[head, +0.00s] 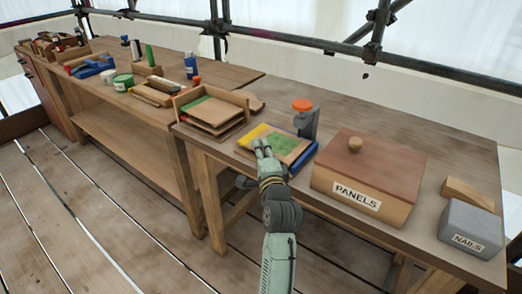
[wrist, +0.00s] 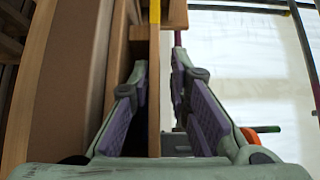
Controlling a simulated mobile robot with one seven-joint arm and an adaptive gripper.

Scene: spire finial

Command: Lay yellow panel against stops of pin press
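The yellow panel (head: 256,131), partly green, lies on the pin press at the front of the table. The press shows a grey upright (head: 309,124), an orange knob (head: 302,105) and a blue edge (head: 304,158). My gripper (head: 262,147) is at the panel's near left part and hides some of it. In the wrist view, the panel's thin wooden edge (wrist: 154,90), with a yellow far end, runs between the two fingers of my gripper (wrist: 160,82). A gap shows on the right side; the left finger is very close to it. The stops are not clear to see.
A wooden tray (head: 215,112) with panels stands left of the press. Scaffold poles (head: 380,56) run behind the table.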

